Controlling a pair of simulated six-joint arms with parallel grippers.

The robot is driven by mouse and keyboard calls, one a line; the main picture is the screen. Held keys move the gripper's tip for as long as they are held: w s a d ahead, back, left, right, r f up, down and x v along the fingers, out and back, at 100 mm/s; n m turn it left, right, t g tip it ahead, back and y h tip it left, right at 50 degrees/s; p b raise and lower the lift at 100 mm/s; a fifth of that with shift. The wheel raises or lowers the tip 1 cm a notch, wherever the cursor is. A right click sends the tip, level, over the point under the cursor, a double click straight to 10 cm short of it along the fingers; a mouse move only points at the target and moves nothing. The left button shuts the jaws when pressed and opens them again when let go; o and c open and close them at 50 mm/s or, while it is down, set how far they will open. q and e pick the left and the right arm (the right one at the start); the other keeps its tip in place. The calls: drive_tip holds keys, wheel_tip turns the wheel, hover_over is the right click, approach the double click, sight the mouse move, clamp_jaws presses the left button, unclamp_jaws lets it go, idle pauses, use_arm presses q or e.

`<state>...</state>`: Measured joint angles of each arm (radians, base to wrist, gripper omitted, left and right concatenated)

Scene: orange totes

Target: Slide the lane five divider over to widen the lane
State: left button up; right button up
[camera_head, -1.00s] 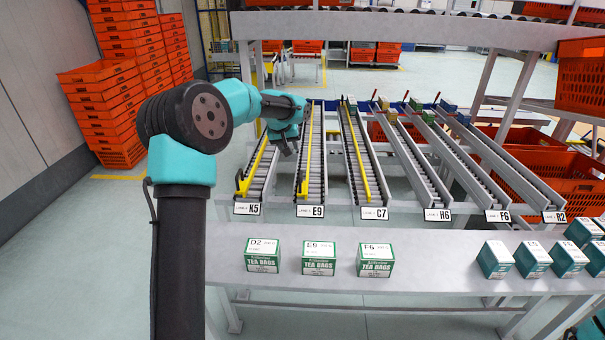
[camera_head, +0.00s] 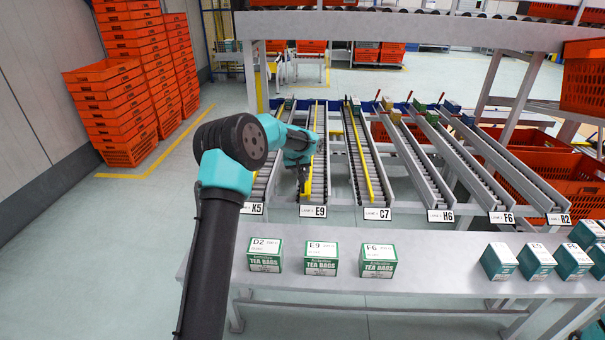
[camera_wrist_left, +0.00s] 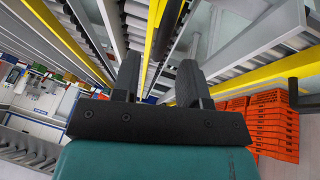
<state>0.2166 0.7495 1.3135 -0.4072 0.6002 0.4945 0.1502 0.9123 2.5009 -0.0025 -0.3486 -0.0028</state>
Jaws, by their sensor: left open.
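Sloping roller lanes run away from the bench, several with yellow divider bars. The divider in the lane marked E9 (camera_head: 314,140) lies lengthwise over its rollers; its near part is partly hidden by my arm. The small lane numbers are too fine to read surely. My left gripper (camera_head: 304,188) is over the near part of the E9 lane, pointing down. In the left wrist view my left gripper (camera_wrist_left: 158,75) is open and empty, and a yellow bar (camera_wrist_left: 152,40) runs through the gap between its fingers; whether they touch it I cannot tell. My right gripper is not in view.
The C7 lane's yellow divider (camera_head: 358,150) is just right. The K5 lane is partly behind my arm. Tea boxes (camera_head: 321,258) stand on the grey bench (camera_head: 420,260) below the lanes. Orange totes (camera_head: 125,110) are stacked at left.

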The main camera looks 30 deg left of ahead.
use_arm(q)
drive_tip(key=shift+x, duration=1.4)
drive_tip(key=shift+c, duration=0.2)
clamp_jaws()
